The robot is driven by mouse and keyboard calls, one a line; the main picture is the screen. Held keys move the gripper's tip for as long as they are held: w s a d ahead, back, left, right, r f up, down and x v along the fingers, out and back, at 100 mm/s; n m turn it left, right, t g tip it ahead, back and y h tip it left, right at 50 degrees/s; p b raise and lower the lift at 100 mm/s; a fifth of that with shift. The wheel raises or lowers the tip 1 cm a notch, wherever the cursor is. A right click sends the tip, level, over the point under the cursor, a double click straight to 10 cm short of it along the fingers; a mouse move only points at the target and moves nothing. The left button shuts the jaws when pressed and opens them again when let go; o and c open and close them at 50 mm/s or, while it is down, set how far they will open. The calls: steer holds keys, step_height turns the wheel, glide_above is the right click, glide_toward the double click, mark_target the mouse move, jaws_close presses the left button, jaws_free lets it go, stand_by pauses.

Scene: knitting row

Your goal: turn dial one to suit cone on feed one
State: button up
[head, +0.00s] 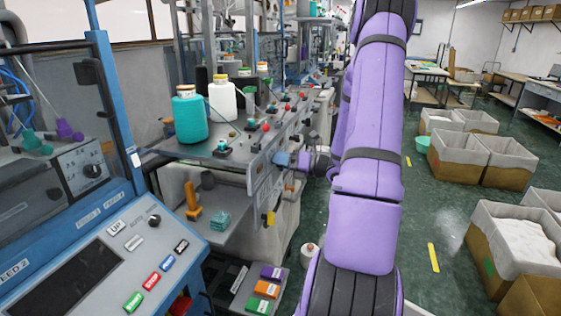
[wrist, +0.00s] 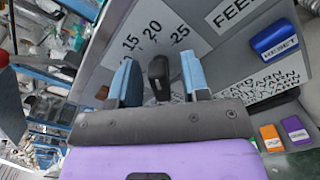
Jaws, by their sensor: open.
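A black dial knob (wrist: 158,82) shows in the wrist view on a grey panel, below a white scale plate (wrist: 150,35) reading 15, 20 and 25. My gripper (wrist: 158,70) is open, with one blue finger on each side of the knob and a gap to both. I cannot tell which number the knob points to. In the head view my gripper (head: 283,159) is at the front of the machine bench, and the dial is hidden there. A teal cone (head: 190,118) and a white cone (head: 222,100) stand on the bench; which feed each serves is unclear.
A FEED plate (wrist: 235,12), a blue RESET button (wrist: 274,38) and a printed card (wrist: 262,80) are right of the dial. Orange and purple blocks (head: 267,289) sit low by the machine. A control console (head: 110,265) is at left. Bins (head: 505,160) line the right; the aisle between is open.

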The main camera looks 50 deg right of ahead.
steer(key=shift+w+a, duration=0.15)
steer(key=shift+w, duration=0.05)
jaws_close()
steer(key=shift+n, duration=0.3)
steer(key=n, duration=0.3)
steer(key=shift+a+n, duration=0.15)
steer(key=shift+n, duration=1.95)
